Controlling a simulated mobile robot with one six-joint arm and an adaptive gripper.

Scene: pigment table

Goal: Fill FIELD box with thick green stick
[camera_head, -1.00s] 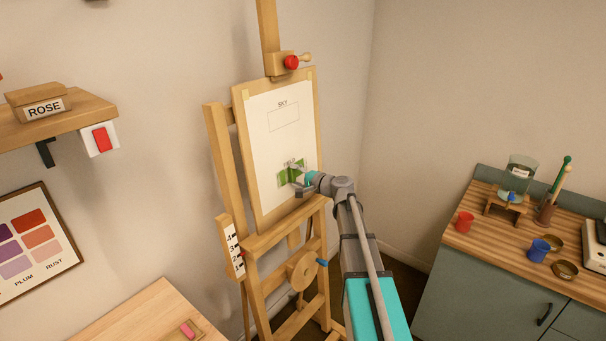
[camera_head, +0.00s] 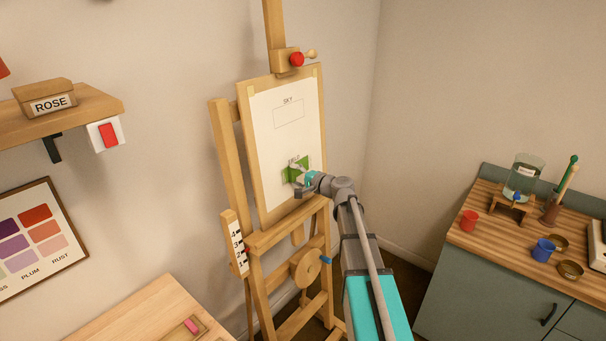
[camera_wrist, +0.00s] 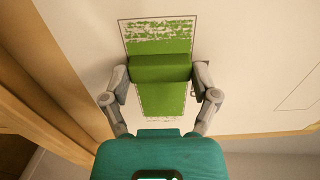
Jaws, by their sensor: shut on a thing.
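My gripper (camera_wrist: 161,97) is shut on a thick green stick (camera_wrist: 160,68), held crosswise between the fingers at the paper. In the wrist view the FIELD box (camera_wrist: 199,23) is an outlined rectangle filled largely with green. Its far end shows patchy green with white streaks, and a solid green strip shows on the near side of the stick. The stick hides the middle of the box. In the head view the paper (camera_head: 285,140) is on the easel board, with an empty SKY box (camera_head: 289,117) above. My gripper (camera_head: 302,181) covers part of the green patch.
The wooden easel (camera_head: 222,160) has a red knob (camera_head: 297,59) above the board and a numbered scale (camera_head: 238,248) at its left. A shelf (camera_head: 90,105) carries a ROSE box. A counter (camera_head: 480,235) with cups stands at the right.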

